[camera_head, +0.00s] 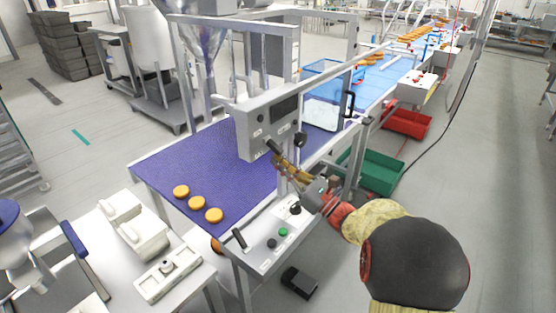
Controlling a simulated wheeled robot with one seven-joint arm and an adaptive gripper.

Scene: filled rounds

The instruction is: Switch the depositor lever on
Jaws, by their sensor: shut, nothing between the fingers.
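The depositor's grey control box (253,143) hangs on the frame above the purple conveyor belt. A black lever (273,146) sticks out from the lower part of its front, and a round black knob (300,139) is to its right. My gripper (279,161) is shut and empty, its fingertips right by the lever's lower end. I cannot tell whether they touch it. My arm reaches in from the lower right. The depositor's hopper (203,42) stands above the belt behind the box.
A lower panel (258,254) carries another black lever (239,238), knobs and a green button (283,232). Filled rounds (197,203) lie on the purple belt (160,165). A green crate (378,172) and a red crate (408,123) stand right of the line. Floor at right is clear.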

